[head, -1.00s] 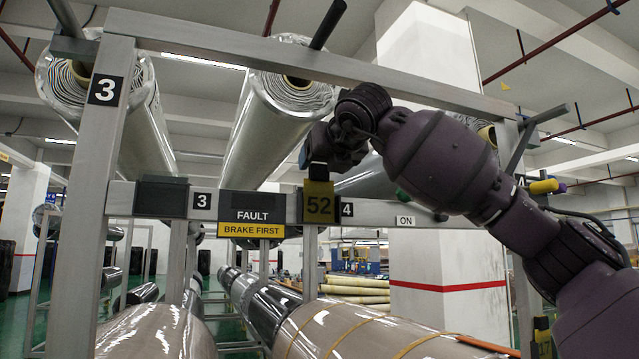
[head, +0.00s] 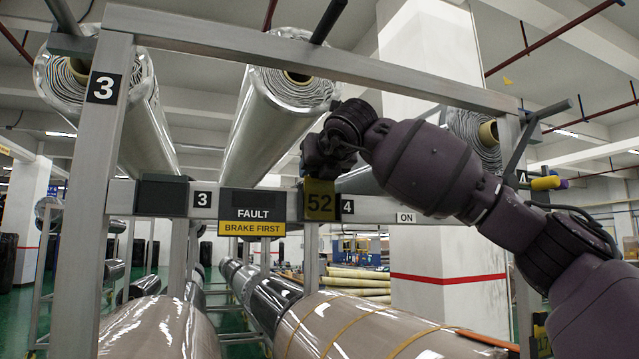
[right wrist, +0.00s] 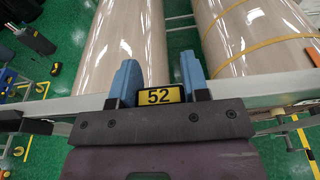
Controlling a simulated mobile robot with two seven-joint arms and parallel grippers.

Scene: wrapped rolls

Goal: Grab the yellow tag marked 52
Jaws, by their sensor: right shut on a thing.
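The yellow tag marked 52 (head: 320,201) hangs at the rack's middle rail, between the labels 3 and 4. My right gripper (head: 318,172) is at the tag's top edge, coming from above. In the right wrist view the tag (right wrist: 160,96) sits between the two blue fingers of my right gripper (right wrist: 160,84), which is shut on it. In the head view the fingertips are mostly hidden by the dark wrist. My left gripper is not in view.
The grey rack rail (head: 375,209) runs behind the tag. A FAULT / BRAKE FIRST sign (head: 252,213) and a dark box (head: 162,196) are to its left. Wrapped rolls lie above and below, including a glossy brown roll (head: 365,325). An ON label (head: 406,217) is to the right.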

